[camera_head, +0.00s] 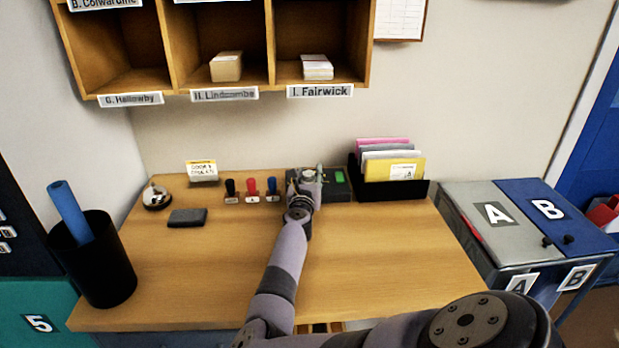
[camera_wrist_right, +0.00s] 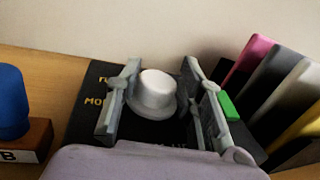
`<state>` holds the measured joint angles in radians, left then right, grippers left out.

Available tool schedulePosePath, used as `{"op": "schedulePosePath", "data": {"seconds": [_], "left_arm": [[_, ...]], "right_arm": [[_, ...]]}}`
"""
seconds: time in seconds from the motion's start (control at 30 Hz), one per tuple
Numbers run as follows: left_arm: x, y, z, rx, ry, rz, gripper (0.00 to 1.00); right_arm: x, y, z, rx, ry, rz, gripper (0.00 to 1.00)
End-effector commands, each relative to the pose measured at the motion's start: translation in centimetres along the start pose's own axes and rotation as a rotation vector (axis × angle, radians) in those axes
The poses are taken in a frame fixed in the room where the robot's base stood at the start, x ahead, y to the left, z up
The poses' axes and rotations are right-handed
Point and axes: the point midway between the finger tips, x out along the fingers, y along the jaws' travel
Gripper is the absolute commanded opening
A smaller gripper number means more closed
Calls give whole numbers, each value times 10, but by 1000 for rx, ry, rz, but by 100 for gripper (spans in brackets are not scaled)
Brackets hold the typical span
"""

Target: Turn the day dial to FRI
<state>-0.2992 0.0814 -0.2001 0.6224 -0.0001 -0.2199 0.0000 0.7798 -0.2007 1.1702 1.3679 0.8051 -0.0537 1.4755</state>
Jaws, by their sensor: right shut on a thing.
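The day dial (camera_wrist_right: 156,90) is a round white knob on a dark panel (camera_wrist_right: 85,120), seen in the right wrist view. My right gripper (camera_wrist_right: 163,95) has a finger on each side of the knob and is shut on it. Part of a gold day label starting "MO" shows left of the knob; other lettering is partly hidden by the fingers. I cannot tell which day the dial points to. In the head view my right gripper (camera_head: 303,183) is over the dark dial box (camera_head: 338,190) at the back of the desk. My left gripper is not in view.
A green button (camera_head: 339,176) is right of the dial, beside a black file holder (camera_head: 405,187). Several stamps (camera_head: 252,188) stand to the left, with a dark pad (camera_head: 187,217) and a bell (camera_head: 156,197). The front desk (camera_head: 180,280) is mostly clear.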

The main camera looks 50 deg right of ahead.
Motion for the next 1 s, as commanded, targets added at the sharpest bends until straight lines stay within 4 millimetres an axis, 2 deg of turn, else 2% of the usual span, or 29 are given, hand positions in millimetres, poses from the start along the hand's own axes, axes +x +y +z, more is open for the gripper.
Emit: {"op": "schedulePosePath", "data": {"seconds": [0.03,0.33,0.37,0.57,0.87,1.0], "left_arm": [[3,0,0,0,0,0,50],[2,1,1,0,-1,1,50],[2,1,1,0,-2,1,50],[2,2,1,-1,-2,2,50],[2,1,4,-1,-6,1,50],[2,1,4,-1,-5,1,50]], "right_arm": [[0,5,0,5,1,-6,7],[-1,5,1,4,3,-17,7],[-1,5,1,4,3,-17,35],[-1,4,1,3,3,-18,49],[0,2,1,2,3,-22,50],[0,1,9,6,1,-23,50]]}}
